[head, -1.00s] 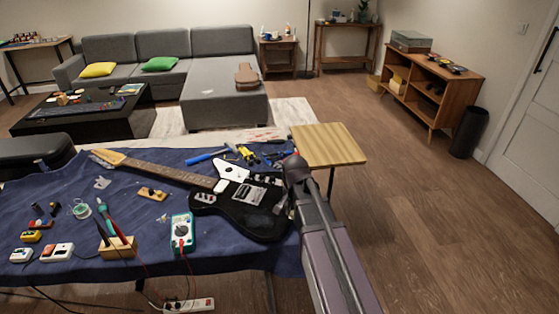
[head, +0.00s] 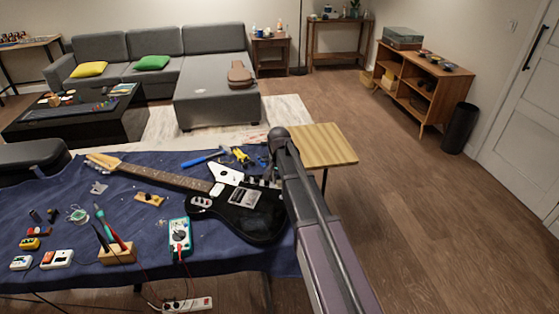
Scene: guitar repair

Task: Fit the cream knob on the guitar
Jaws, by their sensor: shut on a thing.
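The black electric guitar (head: 262,224) lies on the blue cloth (head: 60,217), its neck pointing to the upper left. It has a white pickguard piece (head: 228,174) and metal hardware on its body. My gripper (head: 273,178) is at the right part of the guitar body, mostly hidden by my own arm. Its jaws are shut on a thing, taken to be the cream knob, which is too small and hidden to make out. I cannot tell whether it touches the guitar.
A multimeter (head: 179,236), a wooden tool holder (head: 117,253) and a small wooden block with dark parts (head: 149,199) are left of and before the guitar. Pliers (head: 241,155) and a blue tool (head: 203,159) lie behind it. A wooden side table (head: 324,145) stands at the right.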

